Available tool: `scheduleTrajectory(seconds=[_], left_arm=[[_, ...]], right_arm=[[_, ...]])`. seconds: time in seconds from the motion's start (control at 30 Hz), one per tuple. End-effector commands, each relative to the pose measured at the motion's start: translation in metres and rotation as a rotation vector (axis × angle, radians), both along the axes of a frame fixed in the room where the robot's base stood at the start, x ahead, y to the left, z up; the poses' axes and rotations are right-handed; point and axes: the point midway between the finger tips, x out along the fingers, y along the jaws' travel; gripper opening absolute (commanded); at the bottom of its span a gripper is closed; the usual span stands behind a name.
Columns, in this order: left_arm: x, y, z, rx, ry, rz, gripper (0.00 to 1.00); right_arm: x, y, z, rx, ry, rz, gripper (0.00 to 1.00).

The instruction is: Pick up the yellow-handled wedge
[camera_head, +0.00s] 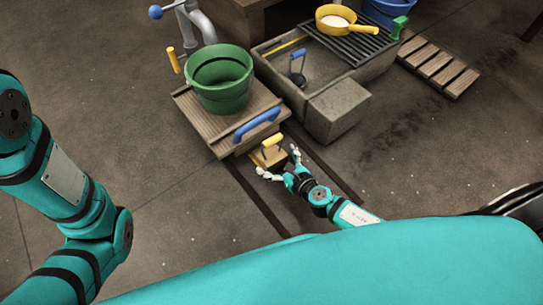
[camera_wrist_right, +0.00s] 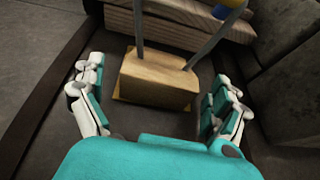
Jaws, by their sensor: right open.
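The yellow-handled wedge (camera_head: 268,157) is a wooden block with a yellow grip, low in front of the wooden platform. In the right wrist view the wedge (camera_wrist_right: 158,80) shows its tan block and two grey metal rods rising from it; most of its grip is out of the frame. My right gripper (camera_head: 279,162) is open at the near side of the wedge. In the right wrist view its fingers (camera_wrist_right: 158,88) stand to the left and right of the block, with gaps on both sides. My left gripper is not in view.
A wooden platform (camera_head: 190,107) with a blue handle (camera_head: 257,124) stands just behind the wedge and bears a green bucket (camera_head: 220,82). A stone block (camera_head: 338,108) and stone basin (camera_head: 375,70) are to the right. Dark rails (camera_head: 258,200) run along the floor. Open floor lies left.

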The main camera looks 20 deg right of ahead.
Motion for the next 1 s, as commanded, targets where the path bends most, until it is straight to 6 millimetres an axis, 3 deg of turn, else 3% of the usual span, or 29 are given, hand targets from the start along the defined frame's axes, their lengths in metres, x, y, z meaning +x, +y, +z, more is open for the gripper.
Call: scheduleTrajectory(seconds=[0.2,0.43,0.83,1.0], left_arm=[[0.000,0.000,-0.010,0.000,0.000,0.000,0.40],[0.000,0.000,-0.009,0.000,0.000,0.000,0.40],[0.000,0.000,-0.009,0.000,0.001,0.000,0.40],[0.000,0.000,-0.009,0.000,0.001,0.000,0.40]], right_arm=[[0.022,0.006,-0.011,0.000,-0.001,0.001,1.00],[0.023,0.007,-0.010,0.000,0.000,0.001,1.00],[0.023,0.007,-0.010,0.000,0.000,0.001,0.49],[0.023,0.007,-0.010,0.000,0.000,0.001,0.45]])
